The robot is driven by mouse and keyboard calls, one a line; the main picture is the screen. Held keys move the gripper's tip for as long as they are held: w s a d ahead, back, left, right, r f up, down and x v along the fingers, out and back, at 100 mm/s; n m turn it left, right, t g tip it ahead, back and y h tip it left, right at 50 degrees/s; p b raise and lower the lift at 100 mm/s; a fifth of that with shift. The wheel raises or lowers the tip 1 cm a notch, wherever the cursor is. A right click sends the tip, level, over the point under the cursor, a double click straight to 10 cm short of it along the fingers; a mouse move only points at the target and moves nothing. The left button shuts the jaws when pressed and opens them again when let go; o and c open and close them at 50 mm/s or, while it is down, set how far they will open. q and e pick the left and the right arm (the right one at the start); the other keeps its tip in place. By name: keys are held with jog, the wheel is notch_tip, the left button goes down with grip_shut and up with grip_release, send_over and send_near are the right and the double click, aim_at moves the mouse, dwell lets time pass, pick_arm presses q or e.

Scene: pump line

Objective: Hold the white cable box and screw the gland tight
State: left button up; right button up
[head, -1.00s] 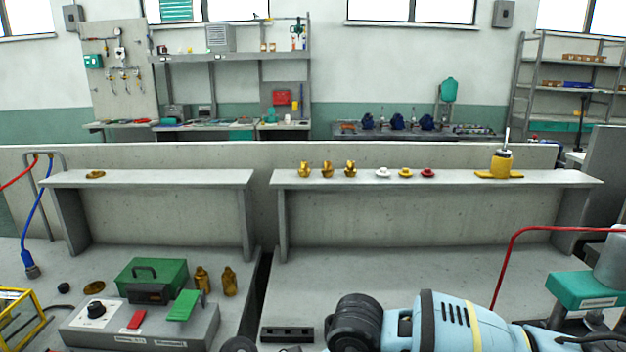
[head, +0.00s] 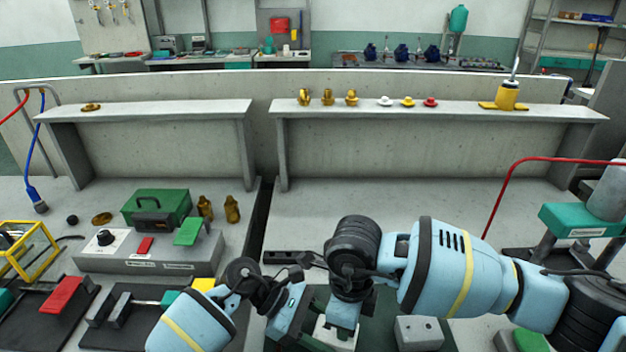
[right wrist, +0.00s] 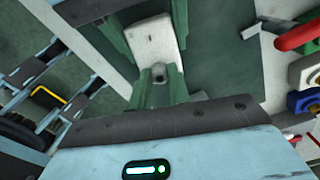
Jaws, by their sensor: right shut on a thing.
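The white cable box (head: 323,331) lies low at the front centre, mostly hidden by my arms. In the right wrist view the white box (right wrist: 152,40) shows between green finger pieces, with a small grey gland (right wrist: 159,73) at its near end. My right gripper (right wrist: 160,88) is shut with its green fingers around the gland. In the head view my right gripper points down over the box, its tips hidden. My left gripper (head: 300,322) is beside the box on the left. I cannot make out whether its fingers close on the box.
A grey block (head: 418,331) stands right of the box on a dark green mat. A grey control box (head: 150,255) with a green case (head: 157,205) stands at left. A raised shelf (head: 440,112) with brass fittings and coloured caps runs behind. A red hose (head: 512,200) arches at right.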

jog(key=m, duration=0.4)
jog(key=shift+m, duration=0.3)
jog(key=m, duration=0.4)
jog(key=shift+m, duration=0.3)
jog(key=m, duration=0.4)
jog(key=shift+f+m, duration=0.1)
jog(key=shift+m, duration=0.2)
jog(key=m, duration=0.3)
jog(key=shift+m, duration=0.4)
jog(key=o, duration=0.8)
jog(key=shift+r, duration=2.05)
